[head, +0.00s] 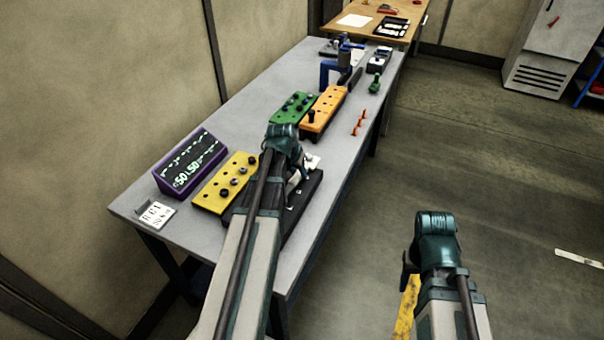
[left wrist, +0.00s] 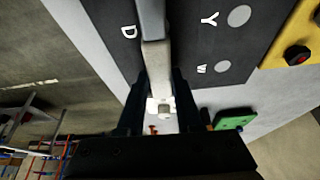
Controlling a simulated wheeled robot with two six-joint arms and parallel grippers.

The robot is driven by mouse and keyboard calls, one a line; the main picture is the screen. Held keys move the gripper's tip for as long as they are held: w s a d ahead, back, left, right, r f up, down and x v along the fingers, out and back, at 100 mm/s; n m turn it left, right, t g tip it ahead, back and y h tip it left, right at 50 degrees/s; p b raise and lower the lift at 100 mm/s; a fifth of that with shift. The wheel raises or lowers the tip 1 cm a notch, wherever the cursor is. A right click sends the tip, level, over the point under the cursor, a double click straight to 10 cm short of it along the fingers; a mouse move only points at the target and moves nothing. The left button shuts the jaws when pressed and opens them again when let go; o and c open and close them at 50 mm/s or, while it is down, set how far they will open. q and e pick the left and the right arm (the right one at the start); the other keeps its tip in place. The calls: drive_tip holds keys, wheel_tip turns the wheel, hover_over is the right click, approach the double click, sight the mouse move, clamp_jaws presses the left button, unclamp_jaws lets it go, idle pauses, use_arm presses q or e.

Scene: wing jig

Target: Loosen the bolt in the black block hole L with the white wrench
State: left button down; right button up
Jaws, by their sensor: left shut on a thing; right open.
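The black block (head: 312,195) lies on the near part of the table, largely hidden by my left arm in the head view. In the left wrist view the black block (left wrist: 205,25) shows the letters D, Y and W with pale round spots. Hole L and its bolt cannot be made out. My left gripper (head: 295,178) is over the black block. In the left wrist view, my left gripper (left wrist: 160,88) is shut on the white wrench (left wrist: 156,60), a pale bar running up out of the picture. My right gripper (head: 407,272) is open, out over the floor right of the table.
A yellow block (head: 216,192) with dark bolts and a purple display box (head: 190,165) stand left of the black block. Green (head: 291,108) and orange (head: 327,106) blocks stand beyond. The table's middle left is clear.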

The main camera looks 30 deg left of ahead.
idle(0.4)
use_arm(q)
wheel_tip(320, 180, up, 7)
drive_tip(key=p, duration=0.7)
drive_tip(key=shift+r, duration=0.1)
